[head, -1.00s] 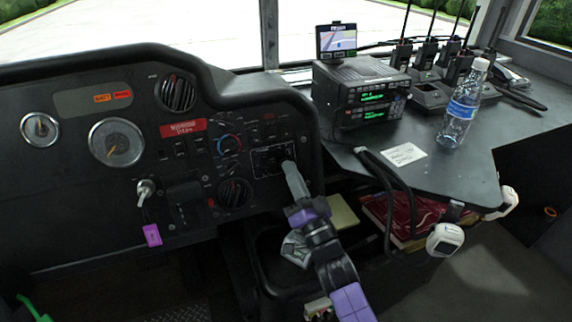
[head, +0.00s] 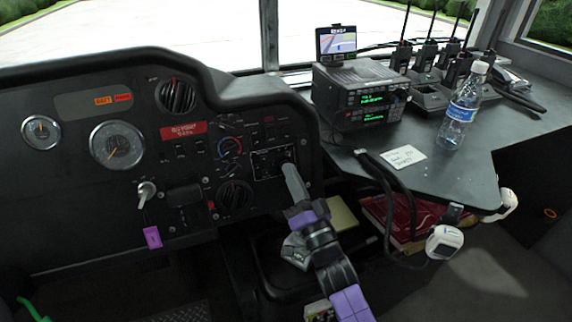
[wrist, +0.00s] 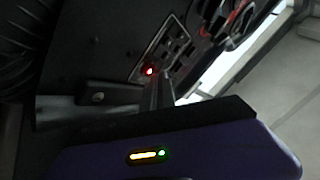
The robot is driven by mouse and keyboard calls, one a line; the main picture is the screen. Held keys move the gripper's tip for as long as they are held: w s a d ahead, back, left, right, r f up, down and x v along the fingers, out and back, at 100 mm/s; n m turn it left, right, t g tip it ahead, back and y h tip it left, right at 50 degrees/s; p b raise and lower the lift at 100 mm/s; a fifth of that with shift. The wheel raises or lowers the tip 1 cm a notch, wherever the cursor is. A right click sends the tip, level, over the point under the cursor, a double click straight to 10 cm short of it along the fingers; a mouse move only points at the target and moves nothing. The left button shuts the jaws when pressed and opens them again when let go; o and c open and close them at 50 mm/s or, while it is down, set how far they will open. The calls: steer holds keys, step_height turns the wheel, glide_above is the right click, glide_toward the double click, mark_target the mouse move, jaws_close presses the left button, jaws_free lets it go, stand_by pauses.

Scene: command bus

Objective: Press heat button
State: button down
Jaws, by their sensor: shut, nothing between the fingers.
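The dashboard carries a small white-outlined switch panel (head: 265,165) at its right end. It also shows in the wrist view (wrist: 170,48), where a small red light (wrist: 150,71) glows at its near edge. The labels are too small to read, so I cannot tell which control is the heat button. My gripper (head: 288,168) is shut and empty, with its fingertips at the right part of this panel. In the wrist view its fingers (wrist: 158,95) reach up close to the panel beside the red light. I cannot tell whether they touch it.
A key with a purple tag (head: 152,237) hangs on the dashboard. A dial with a red and blue arc (head: 229,147) is left of the panel. On the right, a desk (head: 345,150) holds a radio (head: 365,95), several handsets and a water bottle (head: 460,108). Black cables hang near my arm.

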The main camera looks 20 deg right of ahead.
steer(key=shift+s+r, duration=0.1)
steer(key=shift+s, duration=0.15)
steer(key=s+r+p, duration=0.2)
steer(key=s+p, duration=0.3)
steer(key=shift+s, duration=0.35)
stand_by(0.6)
